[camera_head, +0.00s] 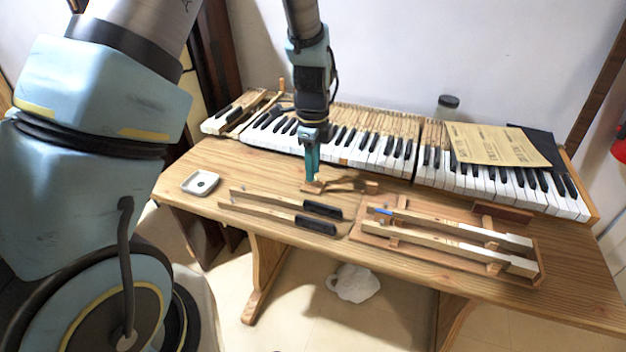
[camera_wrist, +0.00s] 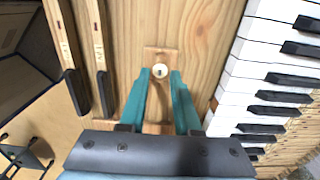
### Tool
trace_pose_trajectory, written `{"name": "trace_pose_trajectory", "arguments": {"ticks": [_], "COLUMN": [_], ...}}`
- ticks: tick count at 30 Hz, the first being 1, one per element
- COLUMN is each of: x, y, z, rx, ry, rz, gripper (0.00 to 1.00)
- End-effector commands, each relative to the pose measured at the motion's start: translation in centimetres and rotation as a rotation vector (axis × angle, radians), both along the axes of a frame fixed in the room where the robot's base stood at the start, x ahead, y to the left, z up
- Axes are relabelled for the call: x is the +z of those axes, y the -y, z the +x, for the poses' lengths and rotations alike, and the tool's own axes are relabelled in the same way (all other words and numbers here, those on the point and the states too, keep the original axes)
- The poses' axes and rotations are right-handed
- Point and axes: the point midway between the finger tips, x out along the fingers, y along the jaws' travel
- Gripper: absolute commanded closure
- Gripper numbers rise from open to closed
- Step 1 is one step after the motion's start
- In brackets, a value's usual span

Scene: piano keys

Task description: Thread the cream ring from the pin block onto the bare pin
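The cream ring (camera_wrist: 160,70) sits on the small wooden pin block (camera_wrist: 163,52), with a dark centre showing in the wrist view. My gripper (camera_wrist: 161,74) points down at the block, one teal fingertip on each side of the ring. The fingers look apart, with narrow gaps beside the ring. In the head view my gripper (camera_head: 312,178) is just above the block (camera_head: 313,188) and the ring is hidden or too small to make out. The wooden key frame (camera_head: 455,245) is at the right; the bare pin is too small to tell for certain there.
Two loose black-tipped keys (camera_head: 280,213) lie in front of the block. A white dish (camera_head: 200,183) stands at the left. Piano keys (camera_head: 370,150) run along the back, with a brown paper (camera_head: 497,145) on them. The table (camera_head: 330,250) is bare near its front edge.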

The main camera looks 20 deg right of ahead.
Motion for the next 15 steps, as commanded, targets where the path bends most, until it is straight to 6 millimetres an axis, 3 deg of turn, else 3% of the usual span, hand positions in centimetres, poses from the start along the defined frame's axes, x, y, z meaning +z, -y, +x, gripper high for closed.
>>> {"name": "trace_pose_trajectory", "arguments": {"ticks": [15], "x": [-0.82], "y": [-0.03], "z": [0.03], "rx": [0.0], "ry": [0.0], "rz": [0.0], "gripper": [0.69]}}
